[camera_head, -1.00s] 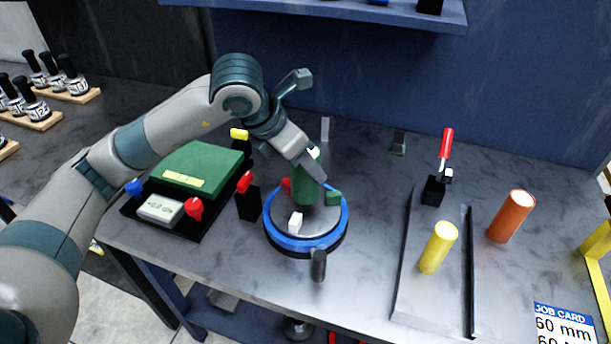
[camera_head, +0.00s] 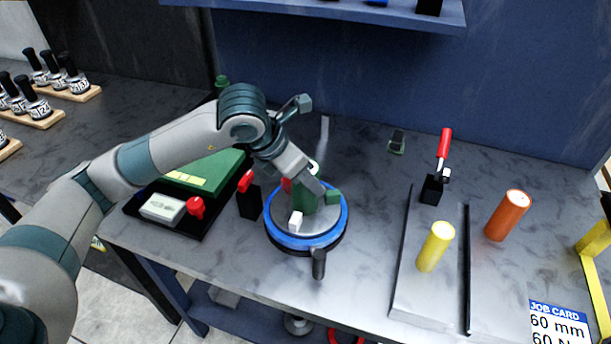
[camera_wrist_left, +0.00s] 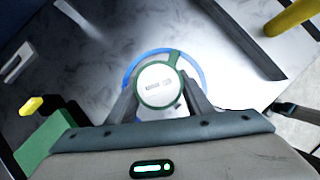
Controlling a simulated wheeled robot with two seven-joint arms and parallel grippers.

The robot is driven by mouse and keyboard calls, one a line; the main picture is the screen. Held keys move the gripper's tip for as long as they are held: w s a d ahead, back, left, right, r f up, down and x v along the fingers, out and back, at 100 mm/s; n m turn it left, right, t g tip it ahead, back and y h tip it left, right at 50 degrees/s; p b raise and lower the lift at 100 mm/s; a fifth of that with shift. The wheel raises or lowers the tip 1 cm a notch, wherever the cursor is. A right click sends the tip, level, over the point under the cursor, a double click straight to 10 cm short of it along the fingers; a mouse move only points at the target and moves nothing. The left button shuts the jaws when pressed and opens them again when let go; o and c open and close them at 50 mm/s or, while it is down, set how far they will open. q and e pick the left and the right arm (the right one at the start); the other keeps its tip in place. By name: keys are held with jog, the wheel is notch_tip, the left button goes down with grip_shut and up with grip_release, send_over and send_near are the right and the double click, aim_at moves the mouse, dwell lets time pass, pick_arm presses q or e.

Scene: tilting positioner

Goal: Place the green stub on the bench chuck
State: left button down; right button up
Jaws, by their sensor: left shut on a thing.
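My right gripper is not in view.
Left is a green-topped device (camera_head: 222,166). Right are a yellow cylinder (camera_head: 435,247), an orange cylinder (camera_head: 508,215) and a red-handled clamp (camera_head: 443,148).

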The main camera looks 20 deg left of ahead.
pick_arm(q)
jog(key=c, duration=1.1)
grip_release()
jog(key=shift+o, duration=1)
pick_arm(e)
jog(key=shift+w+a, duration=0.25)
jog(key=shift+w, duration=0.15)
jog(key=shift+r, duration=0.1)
